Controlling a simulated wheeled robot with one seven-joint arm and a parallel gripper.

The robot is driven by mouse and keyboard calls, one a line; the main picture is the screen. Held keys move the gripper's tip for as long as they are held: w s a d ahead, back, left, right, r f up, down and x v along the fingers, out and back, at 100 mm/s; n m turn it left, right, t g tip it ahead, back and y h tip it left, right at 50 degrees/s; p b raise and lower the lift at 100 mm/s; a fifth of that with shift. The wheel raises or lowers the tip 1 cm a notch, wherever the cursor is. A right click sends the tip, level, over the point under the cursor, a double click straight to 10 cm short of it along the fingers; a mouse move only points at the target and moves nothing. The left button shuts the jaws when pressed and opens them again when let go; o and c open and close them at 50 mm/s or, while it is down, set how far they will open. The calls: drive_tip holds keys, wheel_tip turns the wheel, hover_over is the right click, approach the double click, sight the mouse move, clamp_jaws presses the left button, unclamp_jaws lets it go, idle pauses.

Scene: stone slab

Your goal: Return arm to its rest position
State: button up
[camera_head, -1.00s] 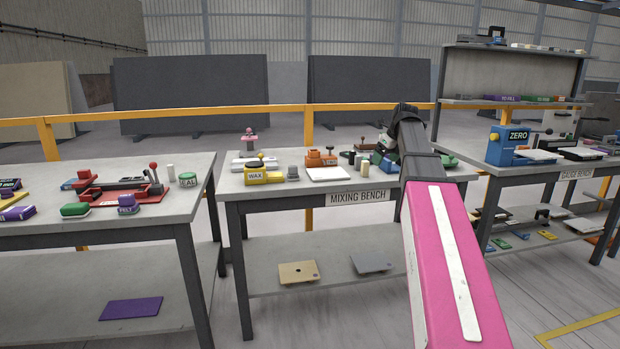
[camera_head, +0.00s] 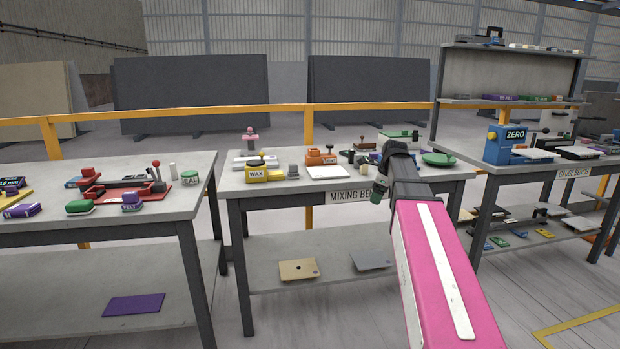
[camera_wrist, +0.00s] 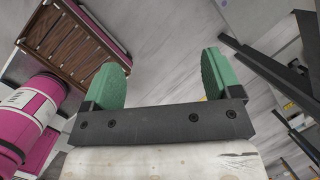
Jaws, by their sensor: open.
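My pink arm rises from the lower right of the head view and folds at a dark joint in front of the mixing bench (camera_head: 265,187). In the wrist view my gripper (camera_wrist: 165,80) has two green finger pads spread wide apart. Nothing is between them; grey floor shows behind. In the head view the fingers are mostly hidden behind the arm, with only a small dark green part showing beside the joint.
The mixing bench holds a yellow WAX block (camera_head: 257,175), an orange block (camera_head: 321,157) and a white pad (camera_head: 327,172). The gauge bench (camera_head: 540,170) with a blue ZERO device (camera_head: 505,147) stands right. A left bench (camera_head: 60,235) holds a red press (camera_head: 125,190). Grey floor separates them.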

drive_tip(key=s+a+f+n+g+h, duration=0.1)
drive_tip(key=s+a+f+n, duration=0.2)
drive_tip(key=s+f+n, duration=0.8)
drive_tip(key=s+a+f+n+g+h, duration=0.1)
drive_tip(key=s+a+f+n, duration=0.2)
drive_tip(key=s+f+n, duration=0.8)
wheel_tip(320, 180, down, 8)
drive_tip(key=shift+s+f+g, duration=0.2)
drive_tip(key=shift+g, duration=0.2)
